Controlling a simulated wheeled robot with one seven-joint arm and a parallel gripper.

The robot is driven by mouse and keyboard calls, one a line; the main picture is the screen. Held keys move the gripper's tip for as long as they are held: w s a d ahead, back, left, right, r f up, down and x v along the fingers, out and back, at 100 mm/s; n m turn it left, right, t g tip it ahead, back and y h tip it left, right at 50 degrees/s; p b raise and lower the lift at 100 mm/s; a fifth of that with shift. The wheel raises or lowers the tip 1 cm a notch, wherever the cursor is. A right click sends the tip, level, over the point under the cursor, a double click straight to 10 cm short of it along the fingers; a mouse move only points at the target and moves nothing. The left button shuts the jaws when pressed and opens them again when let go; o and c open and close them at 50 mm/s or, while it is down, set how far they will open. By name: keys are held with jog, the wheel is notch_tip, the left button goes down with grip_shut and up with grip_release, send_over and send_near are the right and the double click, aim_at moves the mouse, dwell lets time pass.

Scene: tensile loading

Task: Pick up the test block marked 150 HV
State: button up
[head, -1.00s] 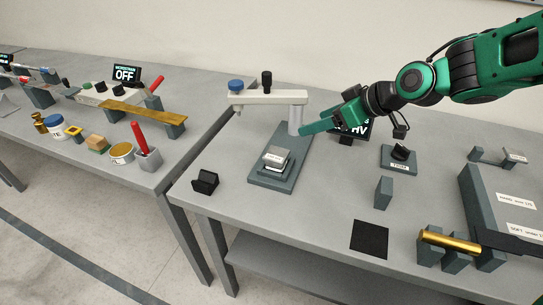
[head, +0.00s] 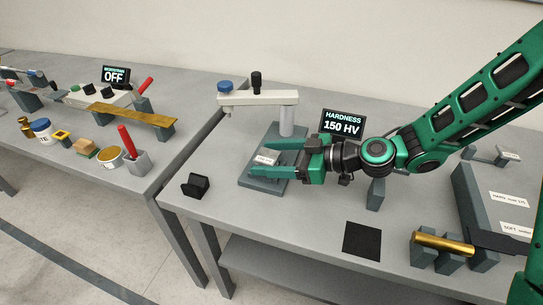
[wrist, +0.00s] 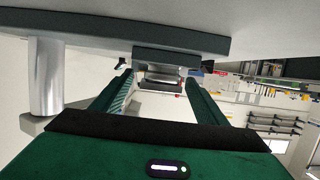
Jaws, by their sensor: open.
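The test block (head: 266,158) is a small pale block with a label too small to read. It rests on the grey stand of the hardness tester (head: 258,99), under the tester's arm. The tester's screen (head: 342,124) reads HARDNESS 150 HV. My gripper (head: 268,157) is open, level, and reaches in from the right, with one finger on the far side of the block and one on the near side. In the wrist view the block (wrist: 160,82) shows between the two open fingertips. I cannot tell whether either finger touches it.
The tester's post (head: 287,121) stands close behind my far finger; it also shows at left in the wrist view (wrist: 46,75). A small black stand (head: 195,186) is at the table's left edge. A black mat (head: 362,240) and a brass rod (head: 443,241) lie to the right.

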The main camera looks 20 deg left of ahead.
aim_at(261, 157)
jog(key=shift+x, duration=2.4)
jog(key=shift+r, duration=0.1)
jog(key=c, duration=1.5)
